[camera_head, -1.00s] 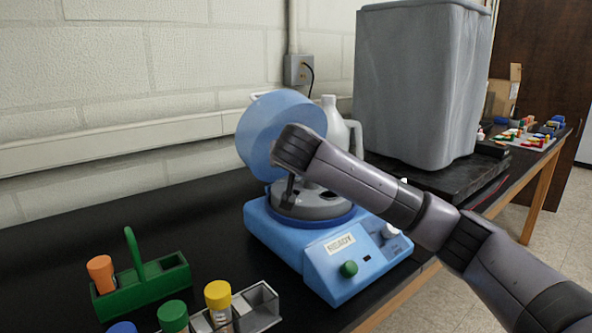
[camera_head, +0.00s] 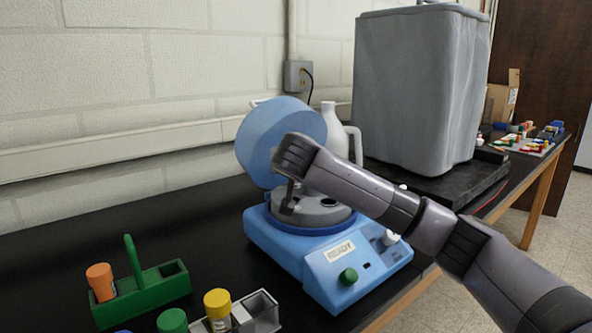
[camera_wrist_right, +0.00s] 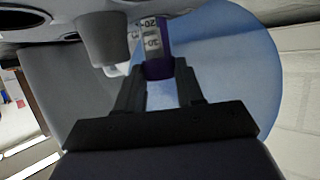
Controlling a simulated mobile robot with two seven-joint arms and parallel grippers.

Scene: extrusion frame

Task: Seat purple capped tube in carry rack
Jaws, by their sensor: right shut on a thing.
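My right gripper (camera_head: 287,208) is over the grey rotor of the blue centrifuge, in front of its raised lid. In the right wrist view its fingers are shut on the purple cap (camera_wrist_right: 158,68) of a tube with a white, marked label (camera_wrist_right: 150,38). The tube's far end is out of that view, and the head view mostly hides the tube, so how far it sits in the rotor I cannot tell. The green carry rack (camera_head: 150,298) with an upright handle stands at the lower left. It holds an orange-capped tube (camera_head: 100,280); its right end shows an empty opening. My left gripper is not in view.
The centrifuge (camera_head: 325,268) stands at mid-table with its translucent blue lid (camera_head: 275,135) open. A grey rack (camera_head: 262,312) with yellow-capped (camera_head: 217,302) and green-capped (camera_head: 172,320) tubes is at the front. Black tabletop left of the centrifuge is clear.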

